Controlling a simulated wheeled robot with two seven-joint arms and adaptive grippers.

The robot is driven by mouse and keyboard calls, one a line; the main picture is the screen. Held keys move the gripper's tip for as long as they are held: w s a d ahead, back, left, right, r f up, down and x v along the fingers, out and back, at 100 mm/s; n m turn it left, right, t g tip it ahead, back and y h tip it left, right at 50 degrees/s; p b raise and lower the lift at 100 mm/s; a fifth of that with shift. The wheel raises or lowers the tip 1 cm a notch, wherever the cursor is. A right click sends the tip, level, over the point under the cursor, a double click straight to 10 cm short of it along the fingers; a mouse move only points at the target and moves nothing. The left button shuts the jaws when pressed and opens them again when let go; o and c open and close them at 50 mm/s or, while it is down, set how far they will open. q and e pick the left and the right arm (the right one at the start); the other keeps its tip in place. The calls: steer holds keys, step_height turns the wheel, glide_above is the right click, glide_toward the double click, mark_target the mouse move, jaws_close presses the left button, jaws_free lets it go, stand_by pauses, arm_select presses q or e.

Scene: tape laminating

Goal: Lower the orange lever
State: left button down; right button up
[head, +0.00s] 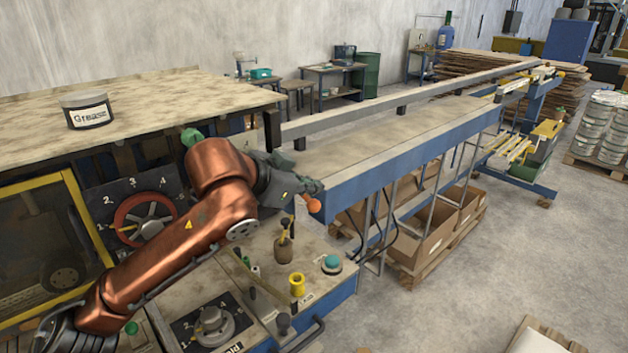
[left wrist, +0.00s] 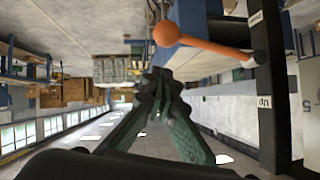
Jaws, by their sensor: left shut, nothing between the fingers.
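The orange lever shows in the head view only as a round orange knob (head: 313,205), just below the fingertips of my left gripper (head: 314,187). The left wrist view shows more of the lever (left wrist: 210,44): an orange rod with a ball end, fixed to a dark slotted upright plate (left wrist: 270,75). That view is upside down, and an inverted "UP" label (left wrist: 264,103) sits on the plate. My left gripper (left wrist: 157,80) is shut and empty, close to the ball end. I cannot tell whether they touch. My right gripper is not in view.
In the head view, a control panel with a rotary knob (head: 212,325), a yellow cylinder (head: 297,284) and a teal button (head: 332,263) lies below my left arm. A long blue-edged table (head: 390,150) extends behind the gripper. A grease can (head: 87,109) stands at left.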

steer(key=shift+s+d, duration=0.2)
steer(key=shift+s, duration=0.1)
